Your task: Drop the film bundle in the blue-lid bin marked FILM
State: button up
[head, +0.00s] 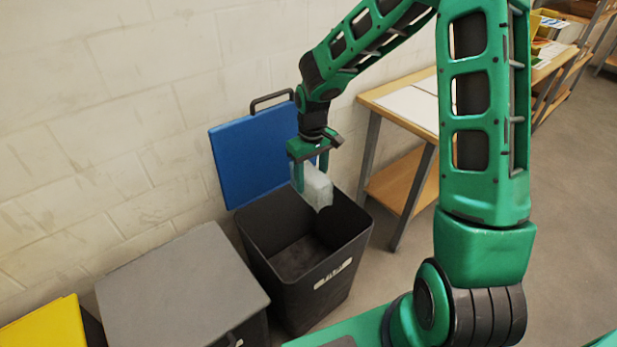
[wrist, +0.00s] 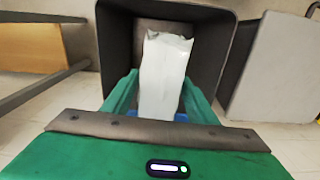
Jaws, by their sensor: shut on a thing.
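The film bundle (head: 319,186) is a pale, whitish, translucent block. My gripper (head: 311,181) is shut on it and holds it over the mouth of the dark bin (head: 338,278). In the wrist view the bundle (wrist: 163,75) sits between the green fingers (wrist: 157,97), with the bin's inside around and beyond it. The bin's blue lid (head: 248,158) stands open, leaning back toward the wall. A pale label shows on the bin's front, but its lettering is too small to read. The bin floor that I see is bare.
A bin with a grey lid (head: 184,288), closed, stands left of the open bin. A yellow lid (head: 45,328) shows at the bottom left corner. A wooden table (head: 380,95) with a lower shelf stands close on the right. A pale block wall is behind.

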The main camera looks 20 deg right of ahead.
aim_at(310, 173)
jog(key=shift+s+a+r, duration=0.25)
jog(key=shift+a+r, duration=0.05)
jog(key=shift+r, duration=0.1)
jog(key=shift+a+f, duration=0.1)
jog(key=shift+f, duration=3.3)
jog(key=o, duration=1.1)
notch_tip(310, 173, up, 11)
jog(key=shift+f, duration=0.1)
